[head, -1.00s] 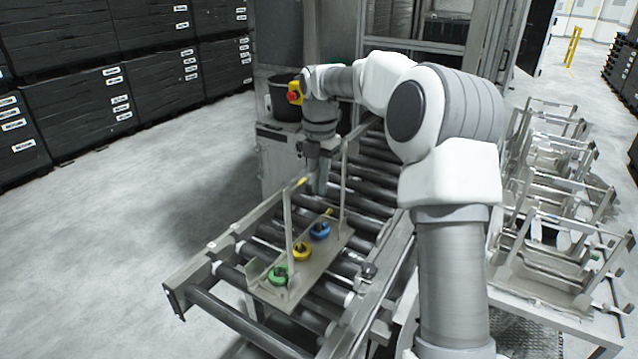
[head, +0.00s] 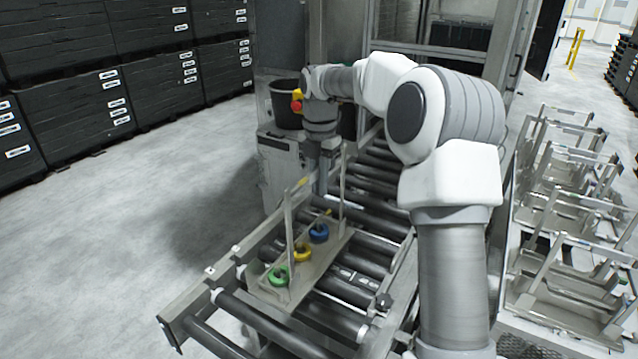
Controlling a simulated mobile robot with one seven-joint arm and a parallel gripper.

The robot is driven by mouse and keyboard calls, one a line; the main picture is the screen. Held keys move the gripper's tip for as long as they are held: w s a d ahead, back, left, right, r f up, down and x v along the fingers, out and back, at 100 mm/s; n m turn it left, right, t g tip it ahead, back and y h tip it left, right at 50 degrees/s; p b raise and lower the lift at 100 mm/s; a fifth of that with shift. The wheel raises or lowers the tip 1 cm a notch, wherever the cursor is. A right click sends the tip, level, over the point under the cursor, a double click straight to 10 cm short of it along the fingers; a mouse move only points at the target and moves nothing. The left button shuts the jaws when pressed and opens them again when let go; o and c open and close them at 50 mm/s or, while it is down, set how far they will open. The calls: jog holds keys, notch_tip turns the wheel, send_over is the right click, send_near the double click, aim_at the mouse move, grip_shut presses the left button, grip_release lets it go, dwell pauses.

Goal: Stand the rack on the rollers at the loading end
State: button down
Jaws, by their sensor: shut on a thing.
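The rack (head: 322,255) is a grey metal tray with tall end uprights and a top bar. It carries a green ring, a yellow ring and a blue ring. It is upright over the rollers (head: 345,288) of the conveyor; I cannot tell whether its base touches them. My gripper (head: 318,186) points down at the rack's top bar and is shut on it near the far upright. The fingertips are partly hidden by the bar and the upright.
Several similar empty racks (head: 570,205) stand on a table at the right. A metal machine frame (head: 440,55) rises behind the conveyor. A dark bin (head: 287,103) is at its left. Black crates (head: 70,110) are stacked at the far left; the floor between is clear.

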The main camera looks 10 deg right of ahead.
jog(key=shift+w+f+b, duration=0.1)
jog(key=shift+f+b, duration=2.75)
jog(key=shift+r+p, duration=0.15)
jog(key=shift+p, duration=0.3)
jog(key=shift+f, duration=0.2)
jog(key=shift+f, duration=0.35)
jog(key=shift+f, duration=0.15)
